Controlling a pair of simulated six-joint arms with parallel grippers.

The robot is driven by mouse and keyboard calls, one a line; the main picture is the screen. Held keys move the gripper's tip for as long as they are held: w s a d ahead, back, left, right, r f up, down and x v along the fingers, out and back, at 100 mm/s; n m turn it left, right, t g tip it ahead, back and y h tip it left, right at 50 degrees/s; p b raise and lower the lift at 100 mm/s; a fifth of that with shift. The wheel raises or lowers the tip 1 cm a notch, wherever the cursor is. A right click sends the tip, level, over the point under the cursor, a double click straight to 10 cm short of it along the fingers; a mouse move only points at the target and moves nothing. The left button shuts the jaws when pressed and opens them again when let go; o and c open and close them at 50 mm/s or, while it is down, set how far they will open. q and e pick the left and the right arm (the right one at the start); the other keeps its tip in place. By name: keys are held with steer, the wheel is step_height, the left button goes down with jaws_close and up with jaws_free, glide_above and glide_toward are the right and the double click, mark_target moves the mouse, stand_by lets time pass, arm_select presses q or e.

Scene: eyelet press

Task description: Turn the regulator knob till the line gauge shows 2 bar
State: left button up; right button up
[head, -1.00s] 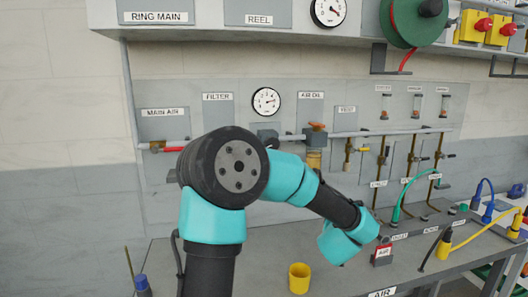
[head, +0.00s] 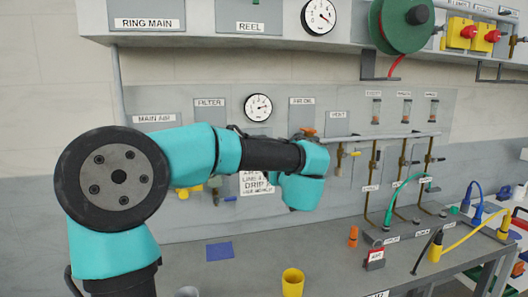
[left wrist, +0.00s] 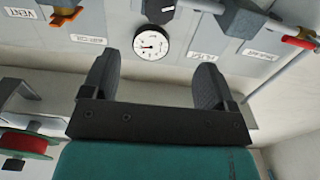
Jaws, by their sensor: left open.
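The round white line gauge (head: 258,107) is on the grey panel in the head view, with a dark needle pointing right; I cannot read its value. It also shows in the left wrist view (left wrist: 151,42), turned nearly upside down. A grey block (left wrist: 158,10) on the pipe sits beside it, cut by the top edge. I cannot make out the regulator knob in either view. My left gripper (left wrist: 155,75) is open, its dark fingers apart with nothing between them; the gauge shows beyond the gap. In the head view my left forearm covers the panel below the gauge and hides the fingers.
An orange cap (head: 308,131) is on the pipe right of the gauge, near my arm. A hose reel (head: 400,22) hangs above. The bench between cup and panel is mostly clear.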

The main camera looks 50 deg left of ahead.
arm_select(q)
steer(key=x, duration=1.6)
steer(key=shift+w+a, duration=0.15)
steer(key=shift+a, duration=0.05)
steer(key=c, duration=0.9)
